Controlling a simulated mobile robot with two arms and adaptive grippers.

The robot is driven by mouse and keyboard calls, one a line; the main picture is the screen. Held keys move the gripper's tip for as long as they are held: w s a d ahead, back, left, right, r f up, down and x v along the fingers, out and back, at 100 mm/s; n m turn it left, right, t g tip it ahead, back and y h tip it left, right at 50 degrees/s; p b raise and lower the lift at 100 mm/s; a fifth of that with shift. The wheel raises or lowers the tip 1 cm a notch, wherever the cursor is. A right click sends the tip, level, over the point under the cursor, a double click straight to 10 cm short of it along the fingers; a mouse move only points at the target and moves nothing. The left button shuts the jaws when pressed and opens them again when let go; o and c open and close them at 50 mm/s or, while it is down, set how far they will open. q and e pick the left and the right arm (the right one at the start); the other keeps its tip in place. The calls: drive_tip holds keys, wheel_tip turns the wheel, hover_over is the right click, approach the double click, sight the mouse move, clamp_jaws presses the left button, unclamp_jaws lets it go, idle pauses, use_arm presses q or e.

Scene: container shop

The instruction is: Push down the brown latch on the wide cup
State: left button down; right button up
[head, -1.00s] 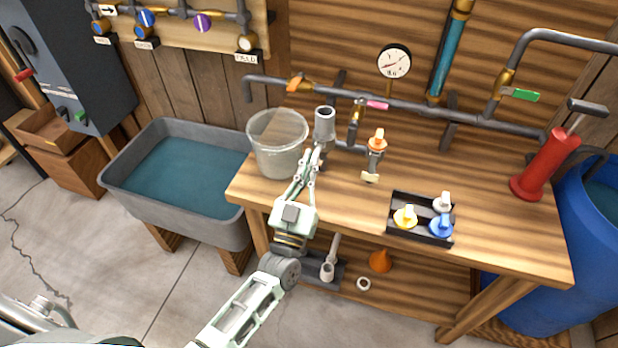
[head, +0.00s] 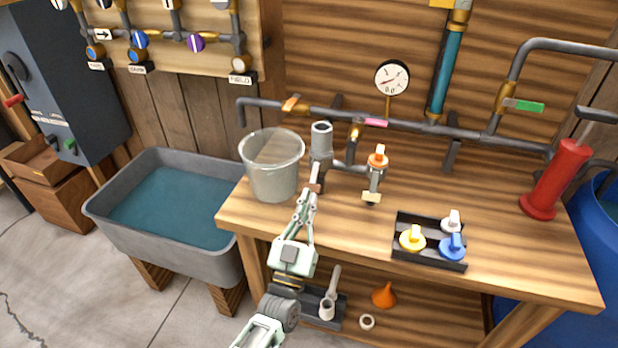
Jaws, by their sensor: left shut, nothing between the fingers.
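The wide cup (head: 321,140) is a grey upright cylinder, open at the top, on a pipe above the bench. The fingertips hide part of the latch's near end. My right gripper is not in view.
A translucent bucket (head: 272,180) stands close left of the cup. An orange-handled valve (head: 377,160) with a cream tab (head: 371,197) is to the right. A black tray (head: 400,258) holds coloured knobs. A pressure gauge (head: 392,78) and pipe (head: 420,124) run behind.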

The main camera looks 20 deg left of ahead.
use_arm(q)
drive_tip(key=shift+w+f+b, duration=0.2)
drive_tip(key=shift+f+b, duration=0.1)
drive_tip(key=shift+f, duration=0.1)
idle(1.4)
drive_tip(key=shift+s+f, duration=0.2)
drive_tip(key=v, duration=1.1)
drive_tip(key=shift+s, duration=0.2)
